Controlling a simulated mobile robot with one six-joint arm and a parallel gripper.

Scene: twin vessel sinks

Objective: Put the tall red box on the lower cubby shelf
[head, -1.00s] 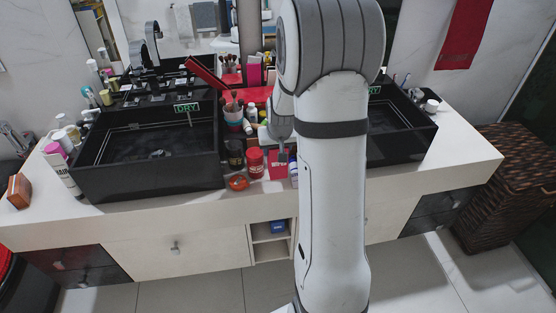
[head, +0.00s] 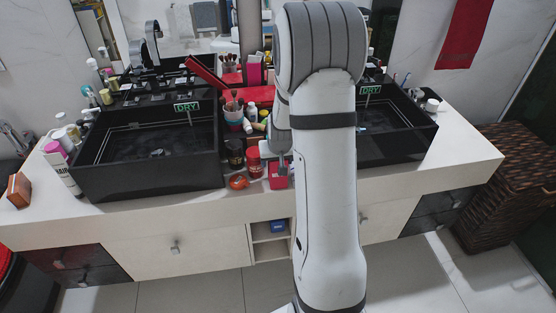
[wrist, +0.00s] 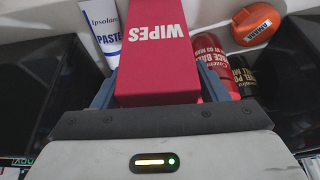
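The tall red box, lettered WIPES (wrist: 158,50), is between the two fingers of my gripper (wrist: 158,88) in the wrist view. The fingers flank its sides and appear shut on it. In the head view the red box (head: 278,181) is by the counter's front edge, under my gripper (head: 281,166). I cannot tell whether its base touches the counter. The open cubby is in the cabinet front below; its lower shelf (head: 267,252) looks empty in the part I see. My arm hides the area to the right.
A small blue item (head: 278,226) sits on the upper cubby shelf. A red jar (head: 253,162), a dark jar (head: 235,153) and an orange item (head: 238,182) stand left of the box. A paste tube (wrist: 101,30) is beside it. Black sinks (head: 150,165) flank the middle.

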